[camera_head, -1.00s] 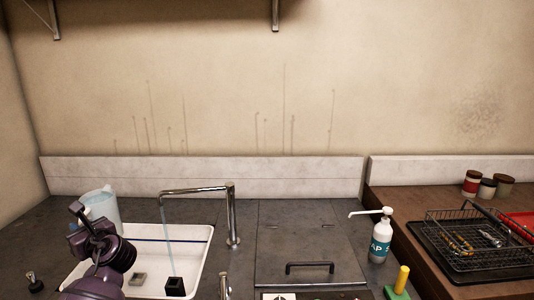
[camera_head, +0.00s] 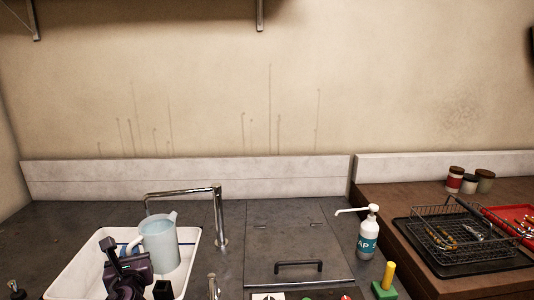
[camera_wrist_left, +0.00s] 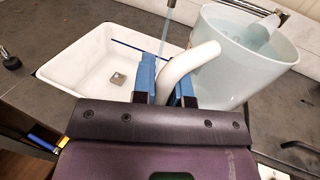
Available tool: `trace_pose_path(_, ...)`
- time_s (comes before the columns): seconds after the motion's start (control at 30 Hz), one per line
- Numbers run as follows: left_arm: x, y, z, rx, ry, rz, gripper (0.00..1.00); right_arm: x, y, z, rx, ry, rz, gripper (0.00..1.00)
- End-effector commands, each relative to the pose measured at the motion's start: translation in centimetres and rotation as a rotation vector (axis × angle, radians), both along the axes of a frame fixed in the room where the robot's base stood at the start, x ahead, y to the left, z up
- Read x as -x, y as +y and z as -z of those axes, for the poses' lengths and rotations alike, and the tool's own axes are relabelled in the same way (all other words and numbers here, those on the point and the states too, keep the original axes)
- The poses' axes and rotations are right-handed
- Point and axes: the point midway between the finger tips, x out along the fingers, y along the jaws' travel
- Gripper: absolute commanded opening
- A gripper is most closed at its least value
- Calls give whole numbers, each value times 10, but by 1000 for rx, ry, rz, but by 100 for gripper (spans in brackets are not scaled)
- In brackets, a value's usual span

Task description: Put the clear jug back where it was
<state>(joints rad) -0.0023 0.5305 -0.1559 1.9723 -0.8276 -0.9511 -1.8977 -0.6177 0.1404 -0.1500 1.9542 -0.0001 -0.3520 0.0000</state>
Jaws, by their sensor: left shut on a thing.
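The clear jug (camera_head: 160,243), pale and translucent with a white handle, is held over the right part of the white sink (camera_head: 194,262) in the head view. My left gripper (camera_head: 124,250) is on its left, at the handle side. In the left wrist view the jug (camera_wrist_left: 240,62) is at the upper right, slightly tilted in the picture. The blue fingers of my left gripper (camera_wrist_left: 167,84) are shut on its white handle (camera_wrist_left: 187,62). The jug's base is partly hidden behind my wrist. My right gripper is out of view.
The tap (camera_head: 218,215) arches over the sink beside the jug; its water stream (camera_wrist_left: 168,25) shows in the wrist view. A hatch with a black handle (camera_head: 299,265) lies to the right, then a soap bottle (camera_head: 368,238) and a wire basket (camera_head: 462,240). Dark counter left of the sink is mostly bare.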

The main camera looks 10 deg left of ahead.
Motion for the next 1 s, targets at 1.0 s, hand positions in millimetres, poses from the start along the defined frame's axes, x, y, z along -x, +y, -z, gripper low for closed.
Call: trace_pose_path(1.0, 52, -214, 36, -2, -11, 587, 0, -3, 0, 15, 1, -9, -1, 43)
